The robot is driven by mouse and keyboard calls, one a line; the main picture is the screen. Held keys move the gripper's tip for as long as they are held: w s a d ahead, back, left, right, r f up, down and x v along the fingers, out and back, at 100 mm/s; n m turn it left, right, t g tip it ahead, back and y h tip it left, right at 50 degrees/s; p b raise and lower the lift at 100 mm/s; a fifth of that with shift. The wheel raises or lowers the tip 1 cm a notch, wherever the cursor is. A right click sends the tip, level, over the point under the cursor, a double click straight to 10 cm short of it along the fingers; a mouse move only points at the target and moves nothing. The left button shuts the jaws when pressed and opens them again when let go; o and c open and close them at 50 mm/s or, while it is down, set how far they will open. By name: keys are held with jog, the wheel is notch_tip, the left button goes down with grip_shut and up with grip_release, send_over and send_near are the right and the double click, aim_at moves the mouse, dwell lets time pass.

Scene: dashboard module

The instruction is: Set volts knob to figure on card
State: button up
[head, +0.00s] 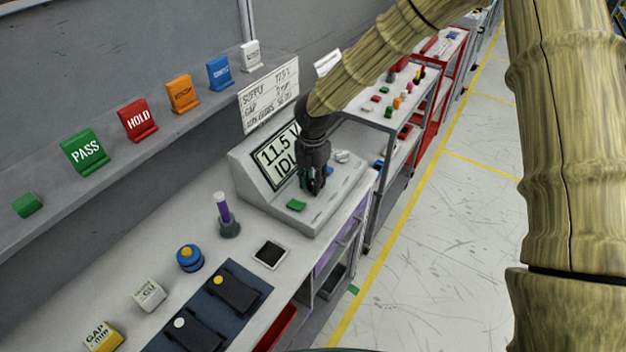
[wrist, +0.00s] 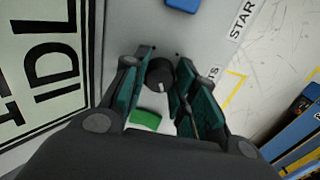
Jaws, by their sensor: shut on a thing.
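The grey dashboard module (head: 262,196) stands on the bench. Its screen (head: 277,155) reads 11.5 V, with IDL and more hidden below. The white card (head: 268,95) behind it starts with SUPPLY; its figure looks like 12.5 or 17.5, too small to be sure. My gripper (head: 313,188) is down at the module's panel. In the wrist view a dark round knob (wrist: 160,74) with a pale mark sits between the teal-padded fingers of my gripper (wrist: 163,78), which is shut on it. In the head view my gripper hides the knob.
A green button (head: 297,205) lies just in front of my gripper; it also shows in the wrist view (wrist: 145,118). A blue button (wrist: 182,4) and START lettering are beyond.

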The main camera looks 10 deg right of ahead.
jog(key=m, duration=0.5)
jog(key=shift+m, duration=0.3)
jog(key=m, duration=1.2)
jog(key=shift+m, duration=0.3)
jog(key=m, duration=0.5)
jog(key=shift+m, duration=0.3)
jog(key=o, duration=1.1)
jog(key=shift+c, duration=0.2)
